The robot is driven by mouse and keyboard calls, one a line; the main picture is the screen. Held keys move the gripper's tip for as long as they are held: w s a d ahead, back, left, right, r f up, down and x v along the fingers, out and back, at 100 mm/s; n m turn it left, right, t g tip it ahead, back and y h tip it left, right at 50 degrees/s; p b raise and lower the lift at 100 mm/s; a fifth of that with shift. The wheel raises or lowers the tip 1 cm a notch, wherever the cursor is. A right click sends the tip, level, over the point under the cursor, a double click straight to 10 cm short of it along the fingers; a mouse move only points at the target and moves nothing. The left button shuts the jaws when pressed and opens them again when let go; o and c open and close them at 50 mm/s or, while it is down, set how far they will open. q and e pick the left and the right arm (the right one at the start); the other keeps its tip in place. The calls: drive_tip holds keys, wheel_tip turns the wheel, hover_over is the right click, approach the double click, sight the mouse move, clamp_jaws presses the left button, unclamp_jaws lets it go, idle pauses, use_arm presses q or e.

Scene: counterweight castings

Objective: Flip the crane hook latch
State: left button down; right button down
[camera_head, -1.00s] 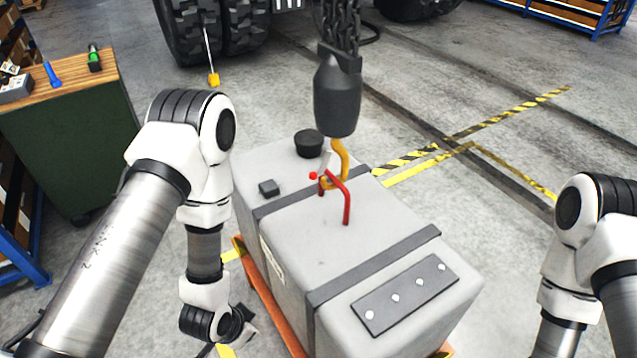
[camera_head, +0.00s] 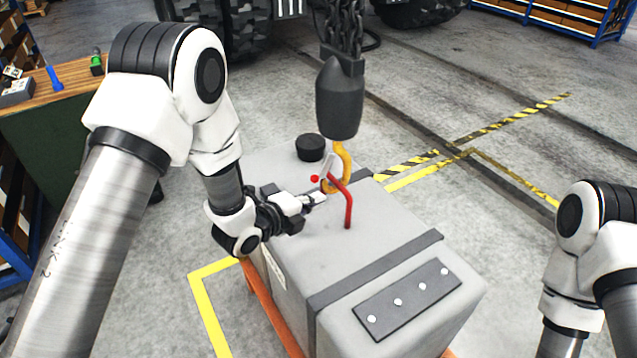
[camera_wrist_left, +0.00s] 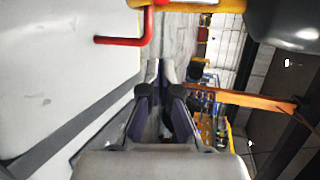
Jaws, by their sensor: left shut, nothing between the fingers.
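The yellow crane hook (camera_head: 343,163) hangs below a dark hook block (camera_head: 340,98) on chains. It meets the red lifting bail (camera_head: 347,205) on top of the grey counterweight casting (camera_head: 385,230). The hook's pale latch (camera_head: 327,166) with a red tip (camera_head: 314,179) sits at the hook's left side. My left gripper (camera_head: 318,198) is shut and empty, just left of the bail and below the latch's red tip. In the left wrist view the shut fingers (camera_wrist_left: 165,75) point toward the red bail (camera_wrist_left: 125,41) and the yellow hook (camera_wrist_left: 190,6). My right gripper is out of view.
A black round knob (camera_head: 310,147) stands on the casting's far end. A dark plate with several bolts (camera_head: 408,300) is at its near end. A green bench with a wooden top (camera_head: 60,95) stands at left. Open floor lies to the right.

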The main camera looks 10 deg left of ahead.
use_arm(q)
drive_tip(key=p+x, duration=0.2)
drive_tip(key=x, duration=0.6)
drive_tip(key=a+p, duration=0.1)
drive_tip(key=a, duration=0.1)
drive_tip(key=a+p, duration=0.1)
drive_tip(key=a, duration=0.1)
drive_tip(key=shift+w+a+r, duration=0.1)
drive_tip(key=shift+a+r, duration=0.05)
drive_tip(key=shift+r, duration=0.25)
drive_tip(key=shift+a+r+g, duration=0.1)
drive_tip(key=shift+r+g, duration=0.1)
drive_tip(key=shift+g, duration=0.1)
